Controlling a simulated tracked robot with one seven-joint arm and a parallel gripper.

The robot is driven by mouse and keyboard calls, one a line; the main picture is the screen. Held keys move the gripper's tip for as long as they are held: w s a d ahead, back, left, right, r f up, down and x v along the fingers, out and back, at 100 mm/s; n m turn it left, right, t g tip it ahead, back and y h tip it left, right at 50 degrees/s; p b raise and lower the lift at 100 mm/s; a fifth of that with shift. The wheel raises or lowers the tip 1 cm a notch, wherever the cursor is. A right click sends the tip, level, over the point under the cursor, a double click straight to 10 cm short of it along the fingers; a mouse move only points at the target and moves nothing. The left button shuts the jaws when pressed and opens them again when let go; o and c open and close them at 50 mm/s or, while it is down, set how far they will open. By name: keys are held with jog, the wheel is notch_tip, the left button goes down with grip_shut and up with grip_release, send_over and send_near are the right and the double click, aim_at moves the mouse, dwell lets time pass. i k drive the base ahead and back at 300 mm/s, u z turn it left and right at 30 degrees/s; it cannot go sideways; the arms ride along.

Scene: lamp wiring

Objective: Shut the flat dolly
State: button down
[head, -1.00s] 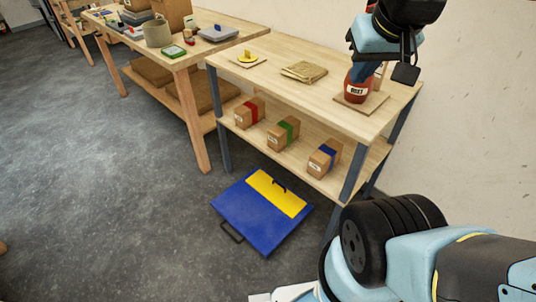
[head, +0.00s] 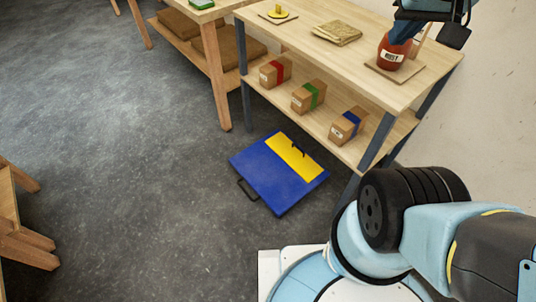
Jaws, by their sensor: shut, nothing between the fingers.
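The flat dolly (head: 280,174) lies on the grey floor in front of the near workbench. It is a flat blue board with a yellow panel (head: 291,157) along its far right side. A small dark handle sits at the yellow panel, and a black loop handle (head: 247,189) sticks out at the blue part's left edge. My gripper (head: 402,27) is at the top right, shut and empty, partly cut off by the picture's edge. It appears in front of or above the red pot, well away from the dolly. Its fingertips are hard to make out.
The near workbench (head: 350,58) carries a red pot (head: 391,54), a folded cloth (head: 336,33) and a yellow piece (head: 279,12). Its lower shelf holds boxes with red, green and blue bands. A wooden stand (head: 22,225) is at the left edge. The floor left of the dolly is clear.

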aim_at(275, 182)
jog(key=z, duration=0.85)
jog(key=k, duration=1.65)
jog(key=u, duration=0.65)
jog(key=i, duration=1)
jog(key=z, duration=0.05)
